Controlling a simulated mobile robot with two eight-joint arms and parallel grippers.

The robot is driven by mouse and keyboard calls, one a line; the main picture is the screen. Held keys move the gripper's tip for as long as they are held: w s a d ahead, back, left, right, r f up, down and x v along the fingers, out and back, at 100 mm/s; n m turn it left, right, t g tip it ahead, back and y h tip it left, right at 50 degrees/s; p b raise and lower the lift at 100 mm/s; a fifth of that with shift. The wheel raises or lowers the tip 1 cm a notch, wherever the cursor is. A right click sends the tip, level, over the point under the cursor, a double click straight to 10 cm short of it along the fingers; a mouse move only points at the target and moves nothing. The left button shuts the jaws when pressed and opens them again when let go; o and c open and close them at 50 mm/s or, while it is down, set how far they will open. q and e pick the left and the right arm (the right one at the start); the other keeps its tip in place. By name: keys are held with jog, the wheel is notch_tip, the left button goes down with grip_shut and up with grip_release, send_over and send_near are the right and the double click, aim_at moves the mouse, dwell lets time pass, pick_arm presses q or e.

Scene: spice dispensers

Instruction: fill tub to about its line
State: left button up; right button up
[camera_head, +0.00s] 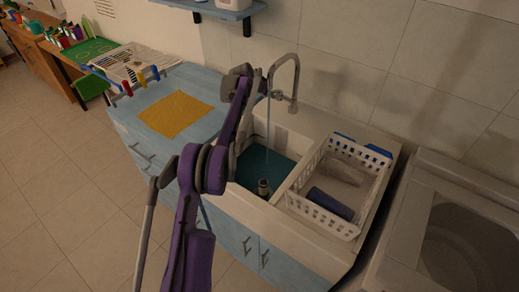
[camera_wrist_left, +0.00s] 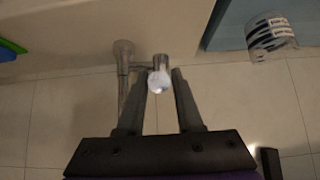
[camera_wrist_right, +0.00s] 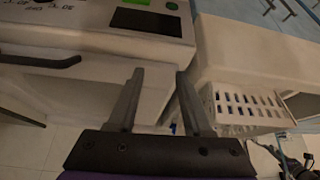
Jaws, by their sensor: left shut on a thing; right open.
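The white sink (camera_head: 247,188) holds a teal area (camera_head: 282,166), either water or a tub; I cannot tell which. A small dark cylinder (camera_head: 263,187) stands in it. A thin blue stream (camera_head: 268,118) runs down from the metal tap (camera_head: 285,60). My left gripper (camera_wrist_left: 160,77) is shut on the tap's round knob (camera_wrist_left: 159,83), which sits between its fingers. In the head view my left gripper (camera_head: 259,85) is beside the tap. A clear striped vessel (camera_wrist_left: 270,37) shows at the upper right of the left wrist view. No fill line is readable. My right gripper (camera_wrist_right: 160,73) is open and empty.
A white basket (camera_head: 322,214) with a dark blue cylinder (camera_head: 330,203) stands right of the sink. A yellow cloth (camera_head: 176,114) lies on the blue counter, with a dish rack (camera_head: 135,65) behind. A white appliance (camera_wrist_right: 95,55) is in front of my right gripper.

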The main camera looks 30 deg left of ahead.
pick_arm(q)
jog(key=shift+r, duration=0.15)
pick_arm(e)
jog(key=shift+r, duration=0.1)
pick_arm(q)
jog(key=shift+w+r+p, duration=0.2)
jog(key=shift+r+p, duration=0.1)
jog(key=shift+r, duration=0.15)
jog(key=shift+w+r+p, duration=0.2)
jog(key=shift+r+p, duration=0.1)
jog(key=shift+r, duration=0.15)
pick_arm(e)
jog(key=shift+w+r, duration=0.5)
jog(key=shift+r, duration=0.35)
pick_arm(q)
jog(key=shift+f, duration=0.1)
pick_arm(e)
jog(key=shift+s, duration=0.1)
dwell(5.8)
